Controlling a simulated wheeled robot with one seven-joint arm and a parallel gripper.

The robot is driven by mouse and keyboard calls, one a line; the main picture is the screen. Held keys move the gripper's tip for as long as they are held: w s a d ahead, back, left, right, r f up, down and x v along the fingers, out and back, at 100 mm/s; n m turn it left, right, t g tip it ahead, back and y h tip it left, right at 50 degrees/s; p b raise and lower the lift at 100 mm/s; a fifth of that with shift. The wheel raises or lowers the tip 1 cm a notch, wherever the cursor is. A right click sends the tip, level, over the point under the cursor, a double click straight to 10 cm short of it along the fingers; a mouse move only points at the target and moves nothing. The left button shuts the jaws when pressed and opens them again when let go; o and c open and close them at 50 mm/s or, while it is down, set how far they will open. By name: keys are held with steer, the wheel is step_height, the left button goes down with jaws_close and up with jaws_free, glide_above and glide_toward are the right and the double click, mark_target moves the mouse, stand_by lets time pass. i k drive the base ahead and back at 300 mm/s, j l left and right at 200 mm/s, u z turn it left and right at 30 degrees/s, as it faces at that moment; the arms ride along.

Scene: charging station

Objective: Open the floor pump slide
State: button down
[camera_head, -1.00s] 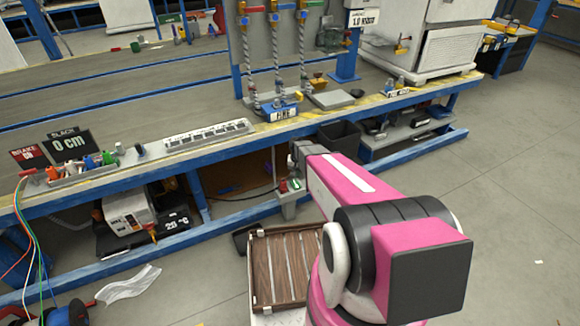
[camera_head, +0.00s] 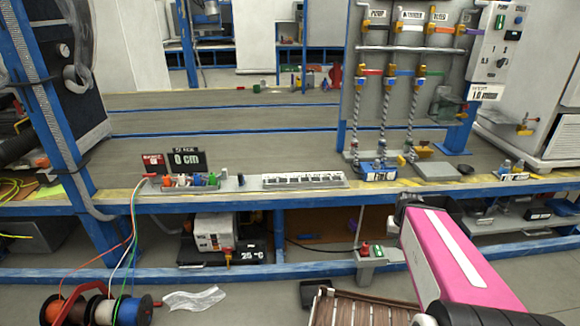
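A panel (camera_head: 390,95) stands at the back right of the bench, with coloured valves, hanging hoses and small labels, one seeming to read PUMP. Below the bench is a white box unit (camera_head: 214,232) on a dark base with a sign seeming to read 25 °C. I cannot tell for certain which part is the floor pump slide. My pink arm reaches up from the lower right. Its grey end (camera_head: 404,207) is at the bench's front edge in the picture, apart from the panel and the white unit. My gripper's fingers cannot be made out.
A grey stand (camera_head: 375,255) with red and green tops is below the arm's end. A slatted brown tray (camera_head: 362,308) is at the bottom. Cable reels (camera_head: 100,310) and a crumpled clear sheet (camera_head: 194,298) lie on the floor at left. The blue bench beam (camera_head: 130,275) runs low across.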

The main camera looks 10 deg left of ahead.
mark_target(211, 232)
steer(key=j+u, duration=0.1)
steer(key=u, duration=0.3)
steer(key=j+u, duration=0.1)
steer(key=u, duration=0.3)
steer(key=k+j+u, duration=0.1)
steer(key=u, duration=0.3)
steer(key=j+u, duration=0.1)
steer(key=u, duration=0.3)
steer(key=i+j, duration=0.3)
steer(key=i, duration=0.15)
steer(key=i+j+u, duration=0.15)
steer(key=i+j, duration=0.15)
steer(key=i, duration=0.1)
